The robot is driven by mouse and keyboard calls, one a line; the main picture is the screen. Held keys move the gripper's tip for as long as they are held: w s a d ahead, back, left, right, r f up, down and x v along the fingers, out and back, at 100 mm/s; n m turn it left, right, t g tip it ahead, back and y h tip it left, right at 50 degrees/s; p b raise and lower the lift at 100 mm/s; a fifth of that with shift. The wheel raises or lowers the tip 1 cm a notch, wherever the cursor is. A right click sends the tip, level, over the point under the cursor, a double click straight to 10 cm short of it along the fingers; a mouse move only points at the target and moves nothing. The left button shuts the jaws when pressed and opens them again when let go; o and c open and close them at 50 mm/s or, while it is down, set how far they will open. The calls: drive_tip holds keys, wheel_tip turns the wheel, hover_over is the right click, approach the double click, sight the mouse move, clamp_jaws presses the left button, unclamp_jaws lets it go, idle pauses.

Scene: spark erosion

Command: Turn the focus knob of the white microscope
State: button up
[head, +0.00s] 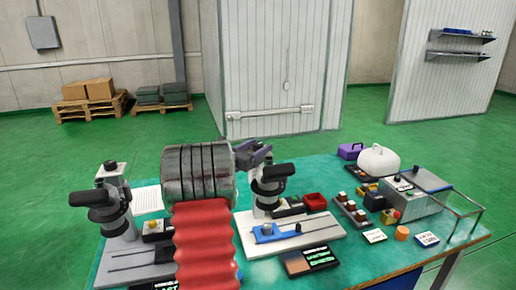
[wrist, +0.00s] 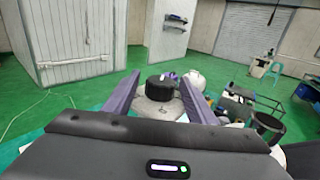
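The white microscope (head: 266,196) stands near the middle of the table, with a black eyepiece tube (head: 272,171) pointing right and a white base plate (head: 300,240). My gripper (head: 258,153) is at the top of its column and hides that top in the head view. In the wrist view, my gripper's two purple fingers (wrist: 160,78) are spread on either side of a black round knob (wrist: 160,84), which sits on a pale grey round top (wrist: 158,106). The knob appears to be the focus knob. A gap shows between it and each finger; I cannot tell the height difference.
Right of the white microscope are a red tray (head: 315,202), a rack (head: 350,212), a white rounded object (head: 379,160) and a grey control box (head: 410,195). A dark case (head: 309,261) lies in front.

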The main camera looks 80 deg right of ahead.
drive_tip(key=v, duration=1.3)
drive_tip(key=shift+w+a, duration=0.2)
drive_tip(key=shift+a, duration=0.2)
drive_tip(key=w+a+f+m+t+y, duration=0.1)
drive_tip(key=w+a+m+t+y, duration=0.2)
drive_tip(key=a, duration=0.9)
drive_tip(key=w+a+f+m+t+y, duration=0.1)
drive_tip(key=w+a+m+t+y, duration=0.15)
drive_tip(key=a, duration=0.95)
drive_tip(key=w+a+f+m+t+y, duration=0.1)
drive_tip(key=w+a+m+t+y, duration=0.2)
drive_tip(key=a, duration=1)
drive_tip(key=s+a+m+t+y, duration=0.1)
drive_tip(key=a+y, duration=0.3)
drive_tip(key=a, duration=0.9)
drive_tip(key=s+a+f+m+t+y, duration=0.1)
drive_tip(key=a+m+t+y, duration=0.2)
drive_tip(key=a, duration=1.1)
drive_tip(key=shift+s+f+m+y, duration=0.15)
drive_tip(key=shift+f+m+y, duration=0.1)
drive_tip(key=shift+m+y, duration=0.15)
